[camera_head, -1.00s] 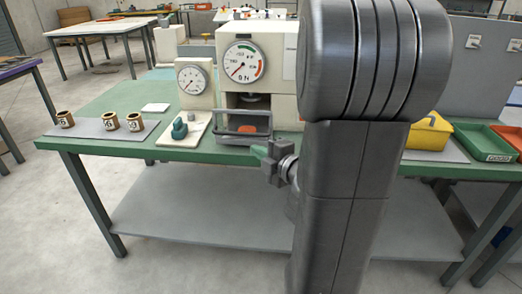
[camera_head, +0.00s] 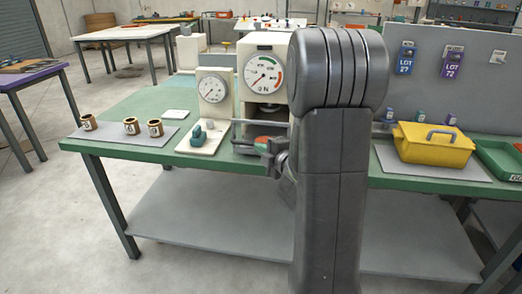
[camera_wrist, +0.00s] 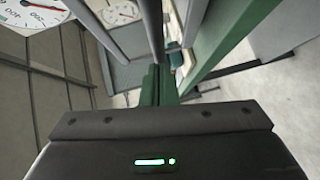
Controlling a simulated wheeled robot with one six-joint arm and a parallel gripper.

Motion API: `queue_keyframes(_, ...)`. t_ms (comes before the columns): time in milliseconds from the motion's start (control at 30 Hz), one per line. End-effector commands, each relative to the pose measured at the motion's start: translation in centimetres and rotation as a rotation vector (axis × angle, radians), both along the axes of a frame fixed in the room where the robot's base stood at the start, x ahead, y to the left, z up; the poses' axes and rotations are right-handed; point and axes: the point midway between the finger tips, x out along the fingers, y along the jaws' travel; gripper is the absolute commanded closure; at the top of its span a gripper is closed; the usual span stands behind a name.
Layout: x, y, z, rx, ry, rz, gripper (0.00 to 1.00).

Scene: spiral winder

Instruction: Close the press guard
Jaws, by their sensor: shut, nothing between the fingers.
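The press (camera_head: 268,47) is a cream machine with a large dial, standing on the green bench. Its guard (camera_head: 243,122) shows as a thin grey frame low at the press's front, partly hidden by my arm. I cannot tell how far it stands open. An orange-red piece (camera_head: 262,139) shows behind it. My gripper (camera_head: 268,147) is at the guard's right front, just above the bench edge; I cannot tell whether it touches. In the wrist view my fingers (camera_wrist: 158,88) are shut together and empty, beside grey bars (camera_wrist: 153,28) that look like the guard.
A smaller dial gauge (camera_head: 214,90) and a white plate with a green part (camera_head: 200,135) stand left of the press. A yellow box (camera_head: 433,148) and a green tray (camera_head: 500,158) are at the right.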

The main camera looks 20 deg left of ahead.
Motion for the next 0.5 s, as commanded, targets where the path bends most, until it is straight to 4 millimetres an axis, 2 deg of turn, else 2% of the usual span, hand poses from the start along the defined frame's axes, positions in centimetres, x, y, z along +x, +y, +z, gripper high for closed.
queue_keyframes(267, 0.4, 0.1, -0.1, 0.000, -0.001, 0.000, 1.00)
queue_keyframes(367, 1.9, 0.5, -0.3, 0.001, -0.001, 0.000, 1.00)
queue_keyframes(500, 5.2, 1.2, -0.3, 0.001, -0.002, -0.001, 1.00)
